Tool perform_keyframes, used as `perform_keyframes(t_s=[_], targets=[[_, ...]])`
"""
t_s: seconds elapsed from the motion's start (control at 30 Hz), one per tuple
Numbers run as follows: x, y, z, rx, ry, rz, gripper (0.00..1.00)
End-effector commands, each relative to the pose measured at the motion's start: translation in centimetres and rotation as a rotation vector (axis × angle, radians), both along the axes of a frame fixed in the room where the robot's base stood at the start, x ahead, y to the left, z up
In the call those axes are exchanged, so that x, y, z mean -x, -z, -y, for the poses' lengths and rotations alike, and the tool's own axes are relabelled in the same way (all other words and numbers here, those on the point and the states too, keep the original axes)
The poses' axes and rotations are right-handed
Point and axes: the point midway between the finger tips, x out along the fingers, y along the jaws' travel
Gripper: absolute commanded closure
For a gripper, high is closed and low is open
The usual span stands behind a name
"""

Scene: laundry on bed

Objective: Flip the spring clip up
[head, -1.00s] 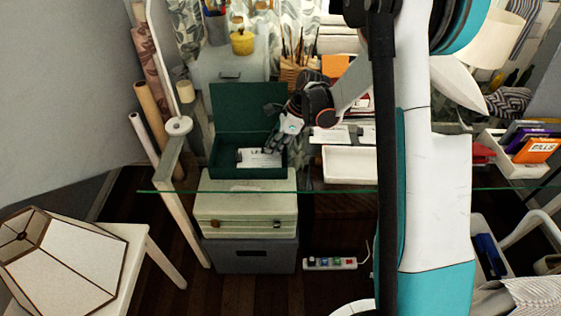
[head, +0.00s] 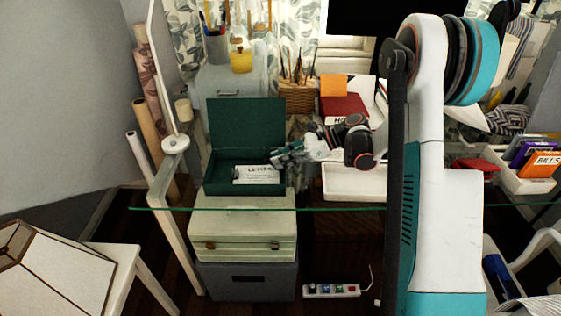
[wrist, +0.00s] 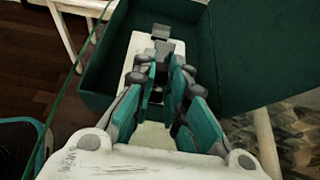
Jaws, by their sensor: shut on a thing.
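The green box (head: 246,122) stands with its lid raised on the glass desk in the head view. In the wrist view, a pale board (wrist: 141,42) with a small dark metal spring clip (wrist: 162,32) lies inside the box (wrist: 100,62). My gripper (wrist: 165,62) reaches over the board, with its teal fingers close together at the clip. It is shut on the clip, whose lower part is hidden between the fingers. In the head view my gripper (head: 276,156) is at the box's right rim.
A white tray (head: 352,183) stands right of the box. A pencil basket (head: 298,97) and a grey case (head: 230,88) with a yellow pot (head: 241,62) are behind. The glass desk edge (head: 330,208) runs across the front.

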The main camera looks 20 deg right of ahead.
Motion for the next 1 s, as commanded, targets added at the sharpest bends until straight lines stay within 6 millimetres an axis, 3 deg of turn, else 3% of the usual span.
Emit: perform_keyframes(t_s=[0.47, 0.5, 0.6, 1.0], targets=[[0.1, 0.14, 0.07, -0.012, 0.0, 0.002, 1.0], [0.1, 0.15, 0.07, -0.011, 0.0, 0.002, 0.85], [0.09, 0.13, 0.06, -0.012, 0.0, 0.002, 0.67], [0.16, -0.15, 0.48, -0.013, 0.001, 0.004, 0.67]])
